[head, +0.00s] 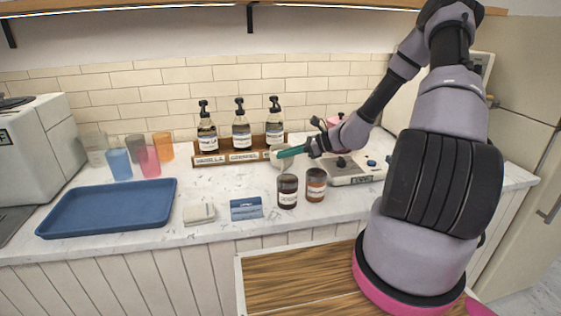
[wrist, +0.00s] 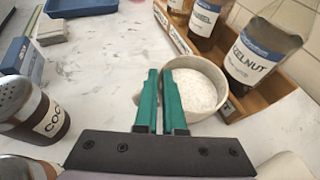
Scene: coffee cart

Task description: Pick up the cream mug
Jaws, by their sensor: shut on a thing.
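The cream mug (wrist: 205,104) is in front of the wooden syrup rack in the wrist view, upright with its pale inside facing up. In the head view the mug (head: 278,163) shows partly behind my green fingers. My gripper (wrist: 161,73) has its two fingers close together at the near left side of the mug, shut on it, probably at the handle, which the fingers mostly hide. In the head view my gripper (head: 281,155) reaches in from the right. I cannot tell whether the mug is touching the counter.
The syrup rack (head: 227,158) with pump bottles stands close behind the mug. Two dark shaker jars, one of them a brown jar (head: 316,185), stand in front. A scale (head: 352,177) is to the right. A blue tray (head: 107,207) and coloured cups are at left.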

